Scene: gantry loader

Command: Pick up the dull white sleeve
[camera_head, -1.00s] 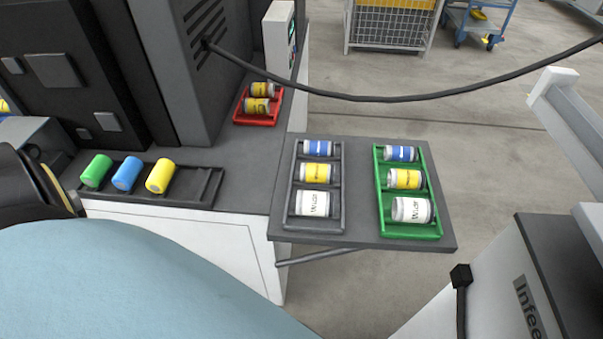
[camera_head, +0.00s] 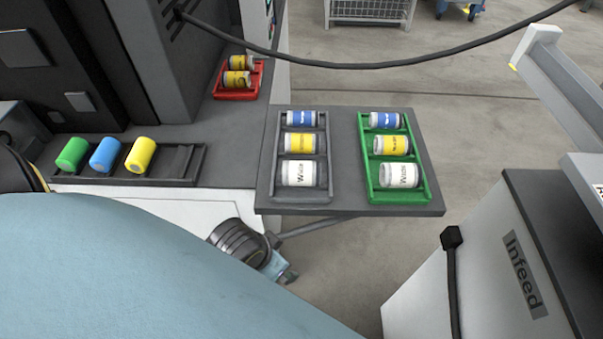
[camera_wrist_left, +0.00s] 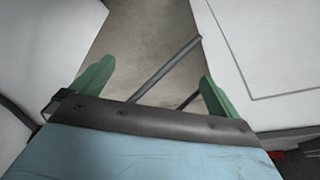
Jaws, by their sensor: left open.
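Two white-labelled sleeves lie on their sides on the grey shelf. One (camera_head: 299,174) is in the front slot of the grey tray (camera_head: 275,182). The other (camera_head: 400,176) is in the front slot of the green tray (camera_head: 366,170). I cannot tell which is the dull one. My left gripper (camera_head: 287,276) shows below the shelf's front edge, beside the white cabinet, mostly hidden by my arm. In the left wrist view its green fingers (camera_wrist_left: 155,88) are spread apart with nothing between them. My right gripper is not in view.
Blue and yellow sleeves lie behind the white ones in both trays. A dark rack (camera_head: 180,165) on the left holds green, blue and yellow cylinders. A red tray (camera_head: 236,95) holds yellow sleeves. The shelf's strut (camera_head: 315,226) passes near my left gripper. The Infeed unit (camera_head: 470,250) stands right.

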